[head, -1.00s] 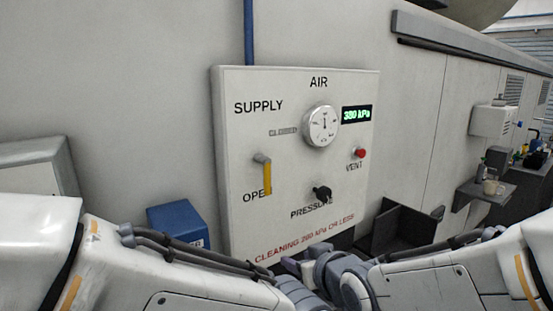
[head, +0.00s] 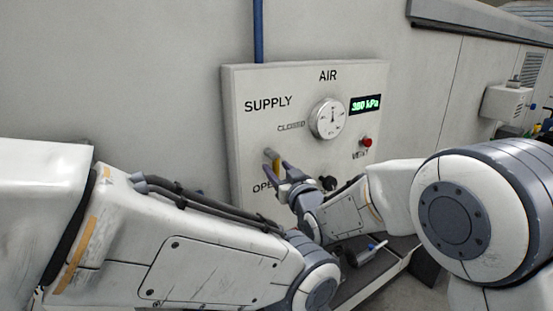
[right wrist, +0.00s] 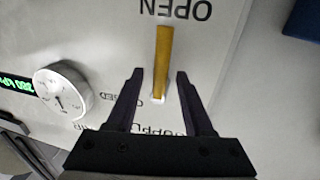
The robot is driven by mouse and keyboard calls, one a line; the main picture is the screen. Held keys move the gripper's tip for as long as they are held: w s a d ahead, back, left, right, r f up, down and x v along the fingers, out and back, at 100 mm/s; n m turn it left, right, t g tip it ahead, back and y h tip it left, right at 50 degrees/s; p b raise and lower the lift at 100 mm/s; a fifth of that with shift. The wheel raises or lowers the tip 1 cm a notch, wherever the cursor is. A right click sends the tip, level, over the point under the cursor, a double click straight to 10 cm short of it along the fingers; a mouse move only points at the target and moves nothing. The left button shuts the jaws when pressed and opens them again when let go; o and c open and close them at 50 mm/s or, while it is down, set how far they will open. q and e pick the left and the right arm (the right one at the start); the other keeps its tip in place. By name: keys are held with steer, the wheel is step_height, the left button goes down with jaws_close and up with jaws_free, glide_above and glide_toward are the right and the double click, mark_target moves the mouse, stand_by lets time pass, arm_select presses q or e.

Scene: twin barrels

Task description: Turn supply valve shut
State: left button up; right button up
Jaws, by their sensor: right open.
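The supply valve has a yellow lever handle (head: 277,158) on the left of the white AIR panel (head: 240,90). In the right wrist view the lever (right wrist: 164,50) points toward the OPEN label, away from CLOSED. My right gripper (head: 277,166) is at the lever in the head view and hides part of it and of the OPEN label. In the right wrist view its two dark fingers (right wrist: 159,74) are open, one on each side of the lever, with gaps showing. My left arm crosses the lower left, but its gripper is not in view.
The panel also has a round gauge (head: 329,118), a green display (head: 364,103) reading about 380 kPa, and a red vent button (head: 366,142). The black pressure knob (head: 328,183) is close to my right gripper. A blue pipe (head: 258,30) runs up the wall.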

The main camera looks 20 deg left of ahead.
steer(key=shift+x, duration=0.8)
jaws_close()
steer(key=shift+f, duration=0.1)
stand_by(0.9)
